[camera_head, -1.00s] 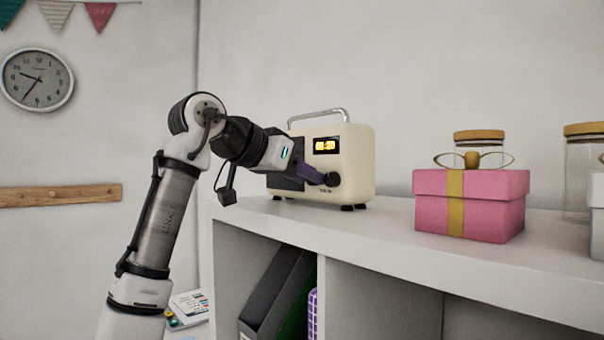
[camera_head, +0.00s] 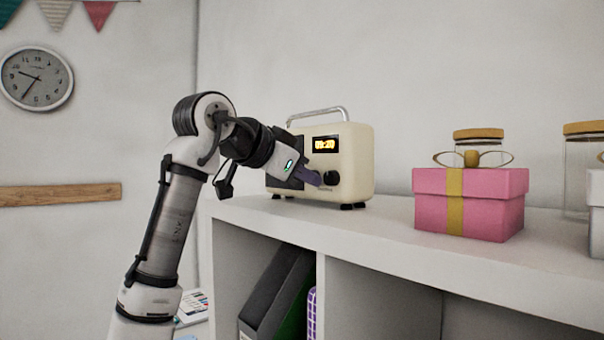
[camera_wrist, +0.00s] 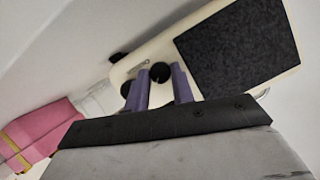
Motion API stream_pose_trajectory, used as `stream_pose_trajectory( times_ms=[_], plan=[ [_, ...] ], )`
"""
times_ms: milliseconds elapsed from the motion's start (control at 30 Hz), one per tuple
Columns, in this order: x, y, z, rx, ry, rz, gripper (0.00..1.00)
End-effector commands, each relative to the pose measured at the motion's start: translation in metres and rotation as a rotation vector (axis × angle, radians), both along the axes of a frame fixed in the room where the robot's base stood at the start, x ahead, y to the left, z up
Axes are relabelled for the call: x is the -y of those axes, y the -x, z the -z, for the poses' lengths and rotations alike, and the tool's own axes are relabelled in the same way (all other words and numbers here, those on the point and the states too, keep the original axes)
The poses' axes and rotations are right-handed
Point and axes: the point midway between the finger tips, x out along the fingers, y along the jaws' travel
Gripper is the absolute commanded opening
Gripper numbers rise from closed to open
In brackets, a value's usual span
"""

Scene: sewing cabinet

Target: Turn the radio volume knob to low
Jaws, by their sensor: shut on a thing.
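The cream radio (camera_head: 352,150) stands on the shelf top, with a lit orange display (camera_head: 325,145) and a dark round volume knob (camera_head: 331,178) at its lower right front. My gripper (camera_head: 316,180) reaches in from the left, its purple fingers at the knob. In the wrist view, the two fingertips (camera_wrist: 161,74) lie on either side of the dark knob (camera_wrist: 160,71), and my gripper is shut on it. The knob's pointer or marking is too small to read, so its setting cannot be told. My arm covers part of the dark speaker panel, which shows fully in the wrist view (camera_wrist: 238,50).
A pink gift box (camera_head: 490,206) with a yellow ribbon stands on the shelf right of the radio. Glass jars (camera_head: 478,149) with lids stand behind it. Dark and green folders (camera_head: 275,295) fill a cubby below. Bare shelf top (camera_head: 385,217) lies between radio and box.

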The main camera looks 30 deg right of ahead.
Motion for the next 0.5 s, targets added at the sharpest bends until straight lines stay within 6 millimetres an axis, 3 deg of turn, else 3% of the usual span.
stream_pose_trajectory(
  times_ms=[500],
  plan=[
    [0.0003,0.0041,0.0024,0.462,-0.064,0.001,0.01]
  ],
)
